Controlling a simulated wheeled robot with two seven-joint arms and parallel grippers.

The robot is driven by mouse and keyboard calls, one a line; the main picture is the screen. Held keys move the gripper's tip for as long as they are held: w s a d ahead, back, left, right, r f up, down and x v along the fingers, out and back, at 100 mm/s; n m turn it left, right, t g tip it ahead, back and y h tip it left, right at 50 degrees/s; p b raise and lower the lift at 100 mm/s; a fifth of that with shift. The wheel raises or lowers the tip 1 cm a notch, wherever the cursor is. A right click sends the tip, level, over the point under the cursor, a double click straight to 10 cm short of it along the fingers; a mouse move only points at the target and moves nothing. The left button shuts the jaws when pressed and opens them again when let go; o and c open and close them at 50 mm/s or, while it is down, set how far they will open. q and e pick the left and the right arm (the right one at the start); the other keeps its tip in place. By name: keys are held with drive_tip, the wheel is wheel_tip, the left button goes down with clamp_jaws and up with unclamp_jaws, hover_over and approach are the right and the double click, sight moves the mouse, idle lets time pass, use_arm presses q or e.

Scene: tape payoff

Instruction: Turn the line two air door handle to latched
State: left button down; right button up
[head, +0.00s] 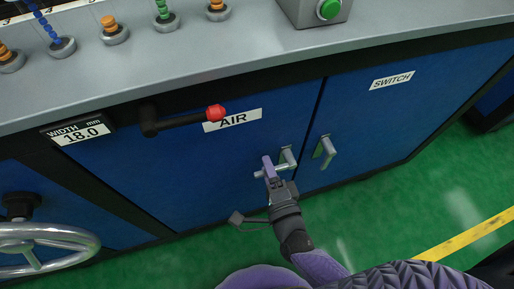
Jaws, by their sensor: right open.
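The air door (190,180) is a blue panel under the AIR label (232,120), and it looks closed. Its silver handle (288,160) is near the door's right edge, with its grip reaching left and slightly down, roughly level. My right gripper (272,173) comes up from below and is open at the handle's grip, with a purple finger in front of it. The gripper hides part of the grip, and I cannot tell whether the fingers touch it. My left gripper is not in view.
The switch door (385,120) to the right has a similar handle (325,148), tilted more upright. A black lever with a red knob (215,113) sticks out above the air door. A handwheel (45,240) is at lower left. Green floor (400,210) is clear in front.

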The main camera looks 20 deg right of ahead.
drive_tip(key=shift+w, duration=0.1)
drive_tip(key=shift+c, duration=0.6)
drive_tip(key=shift+s, duration=0.2)
clamp_jaws()
idle(0.5)
